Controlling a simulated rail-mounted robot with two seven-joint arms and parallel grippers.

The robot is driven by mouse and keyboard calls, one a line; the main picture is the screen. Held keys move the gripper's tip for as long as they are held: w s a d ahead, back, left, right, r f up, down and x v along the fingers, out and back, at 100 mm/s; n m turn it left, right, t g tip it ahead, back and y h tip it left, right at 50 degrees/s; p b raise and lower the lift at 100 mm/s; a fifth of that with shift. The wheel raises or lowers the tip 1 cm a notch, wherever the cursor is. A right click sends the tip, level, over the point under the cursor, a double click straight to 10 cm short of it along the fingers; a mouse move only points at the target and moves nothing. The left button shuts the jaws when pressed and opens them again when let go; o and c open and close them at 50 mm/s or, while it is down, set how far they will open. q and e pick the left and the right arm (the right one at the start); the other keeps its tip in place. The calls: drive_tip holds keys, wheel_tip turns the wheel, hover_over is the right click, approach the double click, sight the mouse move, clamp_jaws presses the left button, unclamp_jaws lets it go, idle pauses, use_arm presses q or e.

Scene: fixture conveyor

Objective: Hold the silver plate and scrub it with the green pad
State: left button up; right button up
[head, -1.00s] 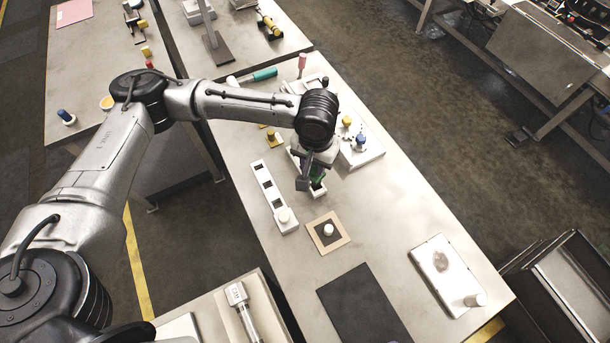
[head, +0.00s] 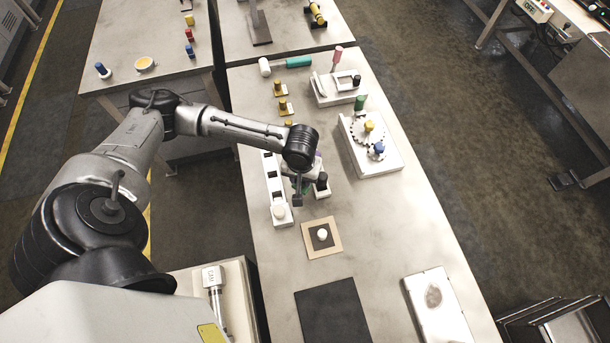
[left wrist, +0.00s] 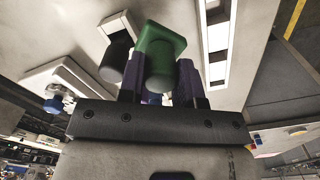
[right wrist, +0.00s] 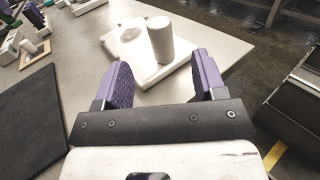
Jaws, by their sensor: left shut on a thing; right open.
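The green pad (left wrist: 160,50), a green block with a round grip, is between the purple fingers of my left gripper (left wrist: 160,85) in the left wrist view. In the head view my left gripper (head: 298,195) is over the table's middle and mostly hides the pad. The silver plate (head: 437,312) lies at the table's right front, partly cut off; a grey smudge (head: 433,296) marks it. In the right wrist view the plate (right wrist: 185,75) carries an upright pale cylinder (right wrist: 160,40). My right gripper (right wrist: 160,85) is open and empty, facing the cylinder and apart from it.
A white slotted strip (head: 275,190) and a black-topped knob (head: 322,182) stand close to my left gripper. A square board with a white knob (head: 322,235) and a black mat (head: 340,312) lie nearer. A gear board (head: 390,160) stands behind. Bare table separates mat and plate.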

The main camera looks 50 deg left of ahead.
hover_over(455, 340)
idle(0.7)
drive_tip(key=c, duration=1.1)
drive_tip(key=shift+c, duration=0.2)
idle(0.9)
